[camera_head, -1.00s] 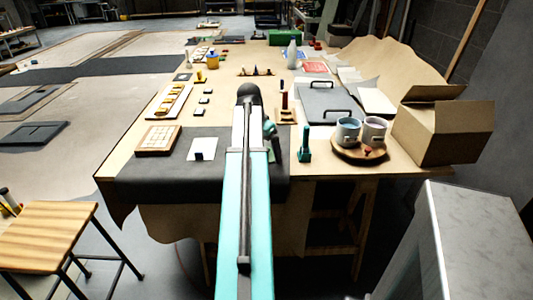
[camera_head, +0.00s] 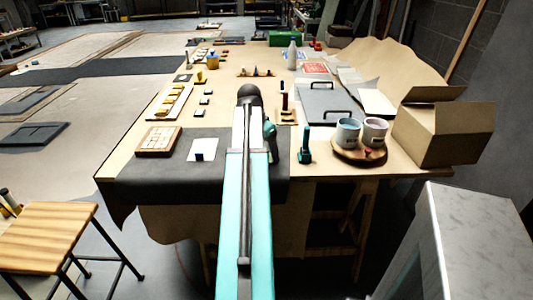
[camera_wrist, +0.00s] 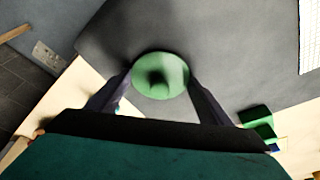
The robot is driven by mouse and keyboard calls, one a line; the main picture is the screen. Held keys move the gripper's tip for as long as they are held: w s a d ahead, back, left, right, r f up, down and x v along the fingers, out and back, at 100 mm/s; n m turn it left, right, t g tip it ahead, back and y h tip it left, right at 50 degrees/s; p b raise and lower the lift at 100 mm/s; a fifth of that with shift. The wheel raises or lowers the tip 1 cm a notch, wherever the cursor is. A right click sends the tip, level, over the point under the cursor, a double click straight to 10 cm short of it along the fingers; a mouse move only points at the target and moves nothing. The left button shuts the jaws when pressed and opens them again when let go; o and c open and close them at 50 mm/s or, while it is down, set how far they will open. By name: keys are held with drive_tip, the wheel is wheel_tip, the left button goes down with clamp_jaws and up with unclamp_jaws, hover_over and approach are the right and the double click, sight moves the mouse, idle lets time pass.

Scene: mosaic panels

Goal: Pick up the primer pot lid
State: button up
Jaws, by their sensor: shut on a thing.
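A round green lid with a knob (camera_wrist: 160,63) is between the two fingers of my gripper (camera_wrist: 160,84) in the wrist view. The fingers reach in from either side and are shut on it. A dark grey mat lies beneath; I cannot tell the gap between lid and mat. In the head view my arm hides the gripper and lid. Two pots, one with blue contents (camera_head: 348,133) and one with a pale pinkish look (camera_head: 375,131), stand open on a round wooden board (camera_head: 345,154) at the right.
A teal upright object (camera_head: 305,148) stands left of the pots. An open cardboard box (camera_head: 440,132) is at the right. A tile panel (camera_head: 158,141) and white card (camera_head: 203,149) lie on the left. A stool (camera_head: 45,236) stands front left. The dark mat's front is mostly clear.

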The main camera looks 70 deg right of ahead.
drive_tip(key=shift+r+b, duration=0.3)
drive_tip(key=shift+r, duration=1.3)
drive_tip(key=shift+a+r, duration=0.15)
drive_tip(key=shift+a, duration=0.1)
drive_tip(key=a+r+b, duration=0.1)
drive_tip(key=a, duration=1.4)
drive_tip(key=shift+w+a+r, duration=0.15)
drive_tip(key=shift+a+r, duration=0.1)
drive_tip(key=shift+w, duration=0.1)
